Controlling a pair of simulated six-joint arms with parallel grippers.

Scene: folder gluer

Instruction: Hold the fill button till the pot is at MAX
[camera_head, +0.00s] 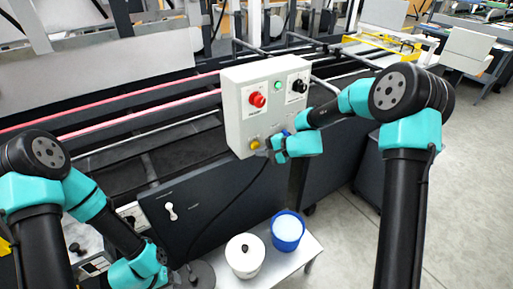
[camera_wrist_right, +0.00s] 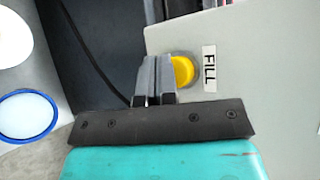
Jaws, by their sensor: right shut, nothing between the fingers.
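The grey control box (camera_head: 236,120) has a yellow button (camera_head: 255,144) low on its front. In the right wrist view the yellow button (camera_wrist_right: 183,71) sits beside a label reading FILL (camera_wrist_right: 209,66). My right gripper (camera_head: 268,149) is shut and empty, its fingertips (camera_wrist_right: 158,62) at the button, covering part of it. I cannot tell whether the button is pressed in. A blue pot (camera_head: 287,243) with pale contents stands below the box; its rim (camera_wrist_right: 53,112) shows in the wrist view. No MAX mark is readable. My left arm is low at left; its fingers cannot be made out.
A white lidded container (camera_head: 244,262) stands left of the blue pot on a light bench (camera_head: 290,268). The box also carries a red knob (camera_head: 257,99), a green button (camera_head: 278,86) and a black knob (camera_head: 299,86). A dark cable hangs below the box. Open floor lies to the right.

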